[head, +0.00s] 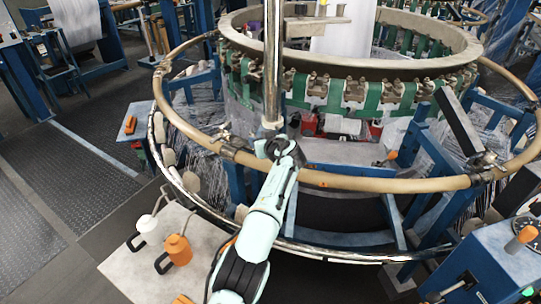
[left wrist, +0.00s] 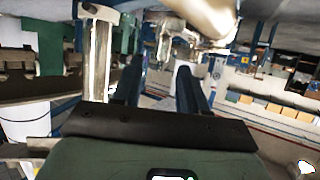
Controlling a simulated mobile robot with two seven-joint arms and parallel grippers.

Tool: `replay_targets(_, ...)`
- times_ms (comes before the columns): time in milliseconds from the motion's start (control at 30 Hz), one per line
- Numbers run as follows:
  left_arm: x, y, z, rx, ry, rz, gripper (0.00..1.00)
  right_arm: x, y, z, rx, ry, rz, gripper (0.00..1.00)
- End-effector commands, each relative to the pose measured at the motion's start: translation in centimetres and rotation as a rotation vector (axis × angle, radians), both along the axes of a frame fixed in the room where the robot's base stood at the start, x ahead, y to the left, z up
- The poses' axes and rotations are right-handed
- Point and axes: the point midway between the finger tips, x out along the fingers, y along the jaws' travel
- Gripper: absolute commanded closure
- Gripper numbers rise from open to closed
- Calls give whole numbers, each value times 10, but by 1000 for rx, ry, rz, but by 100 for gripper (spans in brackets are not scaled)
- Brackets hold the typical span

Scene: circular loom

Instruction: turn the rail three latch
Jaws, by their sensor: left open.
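The tan ring rail (head: 380,185) curves across the head view around the loom. Dark metal latch fittings sit on it at the left (head: 232,148) and at the right (head: 483,163); I cannot tell which is the rail three latch. My left gripper (head: 275,146) is at the front of the rail, just right of the left fitting and near the foot of a chrome post (head: 272,70). It is open; its fingertips are hard to make out, and contact cannot be told. In the left wrist view, metal fittings (left wrist: 165,40) hang under a pale rounded bar (left wrist: 200,14). My right gripper is out of view.
A blue control box (head: 500,262) stands at lower right. Blue frame beams (head: 393,220) fill the space below the rail.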

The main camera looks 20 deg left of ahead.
Motion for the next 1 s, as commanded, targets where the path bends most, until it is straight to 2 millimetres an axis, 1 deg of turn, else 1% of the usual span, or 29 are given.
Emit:
replay_targets(33,-5,-5,-3,-3,-1,-1,57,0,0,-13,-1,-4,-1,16)
replay_targets(100,-15,-14,4,-2,-1,-2,57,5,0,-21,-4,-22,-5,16)
replay_targets(167,-22,-20,7,-2,-1,-2,57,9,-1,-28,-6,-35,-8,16)
replay_targets(300,-39,-35,19,-2,-1,-2,57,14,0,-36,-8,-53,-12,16)
replay_targets(400,-48,-43,26,0,-1,-2,57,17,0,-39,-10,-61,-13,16)
replay_targets(533,-56,-49,31,1,-2,-1,57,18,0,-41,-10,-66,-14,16)
replay_targets(867,-58,-50,33,2,-1,1,57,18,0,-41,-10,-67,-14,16)
replay_targets(967,-58,-50,32,1,-1,0,87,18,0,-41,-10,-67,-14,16)
replay_targets(1000,-58,-50,32,1,2,-1,100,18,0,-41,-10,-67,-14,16)
